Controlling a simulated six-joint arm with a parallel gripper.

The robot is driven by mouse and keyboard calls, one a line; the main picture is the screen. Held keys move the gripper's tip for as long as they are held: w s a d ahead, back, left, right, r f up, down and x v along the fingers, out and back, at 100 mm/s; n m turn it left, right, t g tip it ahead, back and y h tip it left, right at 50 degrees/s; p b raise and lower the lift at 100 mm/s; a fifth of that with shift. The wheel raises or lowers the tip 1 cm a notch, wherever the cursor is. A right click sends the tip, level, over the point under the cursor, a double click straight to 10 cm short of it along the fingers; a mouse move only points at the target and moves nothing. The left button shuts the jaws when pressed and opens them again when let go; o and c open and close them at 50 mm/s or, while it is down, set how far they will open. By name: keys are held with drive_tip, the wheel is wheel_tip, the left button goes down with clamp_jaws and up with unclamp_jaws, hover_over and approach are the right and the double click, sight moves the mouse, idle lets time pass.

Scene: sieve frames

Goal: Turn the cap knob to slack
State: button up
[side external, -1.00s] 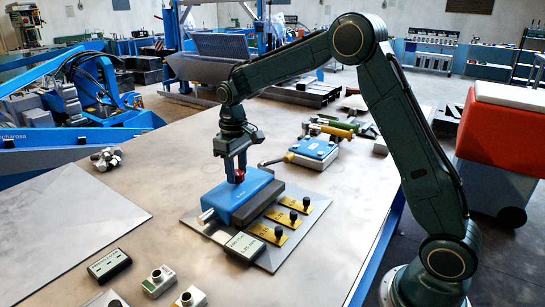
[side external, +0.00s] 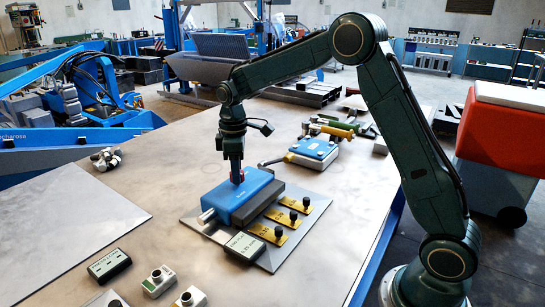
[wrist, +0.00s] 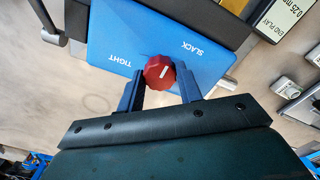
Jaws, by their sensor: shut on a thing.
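The red cap knob (wrist: 159,72) stands on the blue block (wrist: 118,40), between the white words TIGHT at left and SLACK at upper right. Its short white mark slants towards the upper right, roughly on the SLACK side. My gripper (wrist: 161,76) is shut on the knob, one finger on each side. In the side view my gripper (side external: 237,174) points straight down onto the knob, which is mostly hidden, with the blue block (side external: 232,200) below. A display (wrist: 288,14) reads END PLAY 0.25 mm.
The block sits on a grey plate (side external: 300,225) with several yellow tabs bearing black knobs (side external: 293,216) to its right. Another display box (side external: 109,266) and small button boxes (side external: 158,281) stand in front. A blue-topped box (side external: 314,148) is behind.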

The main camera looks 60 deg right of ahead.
drive_tip(key=shift+r, duration=0.1)
drive_tip(key=o, duration=1)
wheel_tip(320, 180, up, 14)
drive_tip(key=shift+f, duration=0.1)
drive_tip(key=shift+s, duration=0.1)
idle(0.5)
